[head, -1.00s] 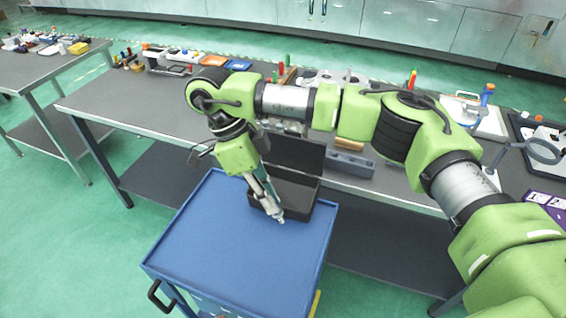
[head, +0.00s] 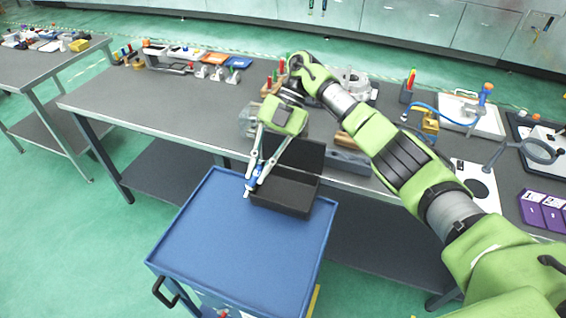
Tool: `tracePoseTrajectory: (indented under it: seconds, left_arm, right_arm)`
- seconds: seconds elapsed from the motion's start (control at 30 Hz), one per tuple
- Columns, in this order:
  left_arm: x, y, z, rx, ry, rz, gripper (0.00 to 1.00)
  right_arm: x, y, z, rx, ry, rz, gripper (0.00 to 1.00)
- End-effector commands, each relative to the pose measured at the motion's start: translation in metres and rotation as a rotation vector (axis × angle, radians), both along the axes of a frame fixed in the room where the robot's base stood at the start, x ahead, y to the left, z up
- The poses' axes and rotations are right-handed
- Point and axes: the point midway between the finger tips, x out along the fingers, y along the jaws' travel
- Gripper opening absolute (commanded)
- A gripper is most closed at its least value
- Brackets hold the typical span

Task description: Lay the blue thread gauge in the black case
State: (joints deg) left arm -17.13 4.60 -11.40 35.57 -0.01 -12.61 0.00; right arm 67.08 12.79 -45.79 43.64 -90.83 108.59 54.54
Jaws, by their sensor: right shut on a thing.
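The black case (head: 283,208) stands open on the back right part of the blue cart top, its lid (head: 306,155) raised behind it. My right gripper (head: 254,183) is shut on the blue thread gauge (head: 252,181), a small blue piece with a pale tip pointing down. The gripper holds it at the case's left end; whether it is over the rim or just beside it I cannot tell. Part of the gauge is hidden by the fingers. The case's visible inside looks empty. My left gripper is not in view.
The blue cart top (head: 235,240) is otherwise clear. Behind it runs a grey workbench (head: 120,105) with a grey block (head: 350,162), castings, coloured-handled tools and a magnifier (head: 540,150). Purple boxes (head: 545,210) stand at the right.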

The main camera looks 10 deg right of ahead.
Motion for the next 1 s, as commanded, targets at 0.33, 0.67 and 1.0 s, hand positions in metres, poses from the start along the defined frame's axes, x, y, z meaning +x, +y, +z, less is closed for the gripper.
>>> tracePoseTrajectory:
  seconds: [0.33,0.67,1.0]
  left_arm:
    - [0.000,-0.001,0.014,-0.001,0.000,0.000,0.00]
    - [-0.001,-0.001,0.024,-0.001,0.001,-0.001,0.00]
    - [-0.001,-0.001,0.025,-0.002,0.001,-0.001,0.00]
  right_arm:
    - [0.030,-0.024,-0.019,0.139,0.048,-0.699,0.00]
    - [0.051,-0.058,-0.048,0.278,0.022,-1.192,0.00]
    - [0.058,-0.073,-0.064,0.330,-0.006,-1.352,0.00]
